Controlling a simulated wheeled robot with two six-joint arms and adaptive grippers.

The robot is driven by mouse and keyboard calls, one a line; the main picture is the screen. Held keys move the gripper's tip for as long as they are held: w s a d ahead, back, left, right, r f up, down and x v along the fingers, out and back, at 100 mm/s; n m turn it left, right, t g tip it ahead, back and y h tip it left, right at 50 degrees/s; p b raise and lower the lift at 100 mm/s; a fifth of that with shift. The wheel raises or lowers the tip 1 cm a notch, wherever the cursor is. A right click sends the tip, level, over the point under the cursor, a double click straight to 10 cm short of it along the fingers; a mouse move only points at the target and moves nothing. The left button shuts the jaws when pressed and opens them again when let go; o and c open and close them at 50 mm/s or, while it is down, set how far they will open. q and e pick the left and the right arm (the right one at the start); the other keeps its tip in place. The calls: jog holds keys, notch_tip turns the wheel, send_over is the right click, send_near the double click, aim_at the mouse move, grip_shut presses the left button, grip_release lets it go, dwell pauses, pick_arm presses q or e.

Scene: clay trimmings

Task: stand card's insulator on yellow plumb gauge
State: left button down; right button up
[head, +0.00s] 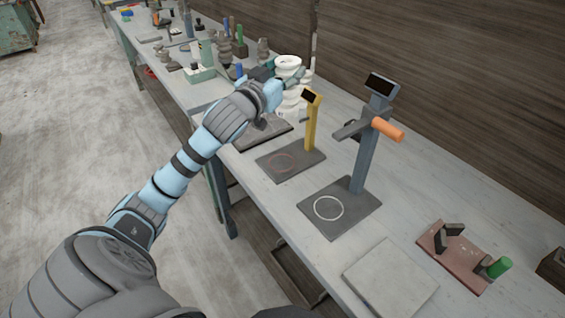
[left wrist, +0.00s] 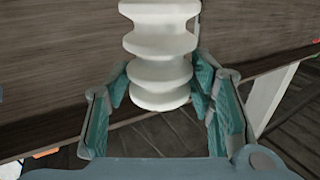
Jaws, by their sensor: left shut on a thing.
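My left gripper (head: 283,77) is at the far side of the bench, shut on a white ribbed insulator (head: 288,64). In the left wrist view the insulator (left wrist: 160,55) stands between the teal fingers (left wrist: 165,105), its lower end between them and its top out of frame. The yellow plumb gauge (head: 311,125) has a yellow post with a black screen and a dark base plate (head: 296,168) marked with a red ring. Its plate is bare, and the gripper is beyond it. No readable card is seen. My right gripper is out of view.
A blue-grey gauge (head: 362,150) with an orange handle and a white-ringed plate stands nearer. More white ribbed pieces (head: 292,101) are partly hidden behind my gripper. A pale square slab (head: 390,278) and a reddish fixture (head: 455,262) lie nearer. Several small items crowd the far bench.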

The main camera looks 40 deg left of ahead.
pick_arm(q)
jog(key=shift+s+a+r+n+y, duration=0.1)
jog(key=shift+a+n+y, duration=0.1)
jog(key=shift+a, duration=0.2)
jog(key=shift+s+a+r+n+y, duration=0.1)
jog(key=shift+a+y, duration=0.1)
jog(key=shift+a, duration=0.2)
notch_tip(320, 180, down, 19)
jog(key=b, duration=0.5)
jog(key=shift+b, duration=0.3)
jog(key=c, duration=0.7)
grip_release()
jog(key=shift+d+r, duration=0.1)
jog(key=shift+r, duration=0.05)
jog(key=shift+c, duration=0.2)
jog(key=v, duration=1.2)
jog(key=shift+r+p, duration=0.2)
jog(key=shift+p, duration=0.15)
jog(key=shift+d, duration=0.15)
